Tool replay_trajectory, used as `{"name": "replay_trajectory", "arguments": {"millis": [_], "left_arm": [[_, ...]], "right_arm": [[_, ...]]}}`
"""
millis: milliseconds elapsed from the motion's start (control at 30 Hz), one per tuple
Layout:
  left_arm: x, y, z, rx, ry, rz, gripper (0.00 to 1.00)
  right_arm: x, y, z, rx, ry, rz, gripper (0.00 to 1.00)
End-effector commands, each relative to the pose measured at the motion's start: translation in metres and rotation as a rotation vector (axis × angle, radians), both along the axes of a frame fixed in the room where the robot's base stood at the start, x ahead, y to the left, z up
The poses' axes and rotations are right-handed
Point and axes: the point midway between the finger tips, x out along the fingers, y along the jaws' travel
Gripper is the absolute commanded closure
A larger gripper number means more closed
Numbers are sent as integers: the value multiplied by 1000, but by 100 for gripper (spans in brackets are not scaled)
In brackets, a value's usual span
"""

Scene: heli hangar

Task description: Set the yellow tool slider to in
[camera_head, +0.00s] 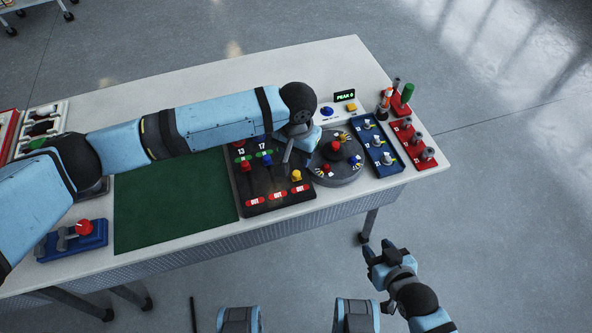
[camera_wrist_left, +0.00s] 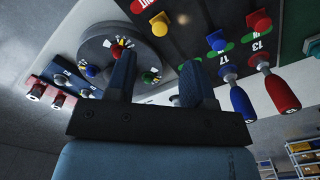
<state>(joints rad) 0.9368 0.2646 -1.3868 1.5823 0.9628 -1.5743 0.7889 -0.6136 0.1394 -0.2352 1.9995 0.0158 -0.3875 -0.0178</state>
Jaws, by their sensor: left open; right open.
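The dark slider panel (camera_head: 262,185) lies on the table, with red "OUT" labels along its near edge and green labels at its far side. The yellow slider knob (camera_head: 296,175) stands on the right track, near the OUT end; I take it to be the yellow knob (camera_wrist_left: 160,25) in the left wrist view. My left gripper (camera_head: 296,152) is open above the panel's far right part, between panel and dial, apart from the yellow knob. Its fingers (camera_wrist_left: 160,82) hold nothing and its arm hides the far part of the panel. My right gripper (camera_head: 381,256) is open and empty off the table's front.
A round dark dial (camera_head: 335,165) stands close right of the panel. Beyond it are a blue switch block (camera_head: 379,150) and a red one (camera_head: 411,143). Red (camera_wrist_left: 283,92) and blue (camera_wrist_left: 243,103) handles stand up near the left fingers. The green mat (camera_head: 170,205) is clear.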

Motion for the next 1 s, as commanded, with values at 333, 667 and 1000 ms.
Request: {"name": "replay_trajectory", "arguments": {"millis": [333,667,1000], "left_arm": [[0,0,-66,1,0,0,52],[0,-1,-83,-2,-1,-1,52],[0,0,-83,-2,-1,-1,91]], "right_arm": [[0,0,-2,1,2,-2,57],[1,0,-2,3,1,-4,57],[1,0,-2,3,1,-4,57]]}}
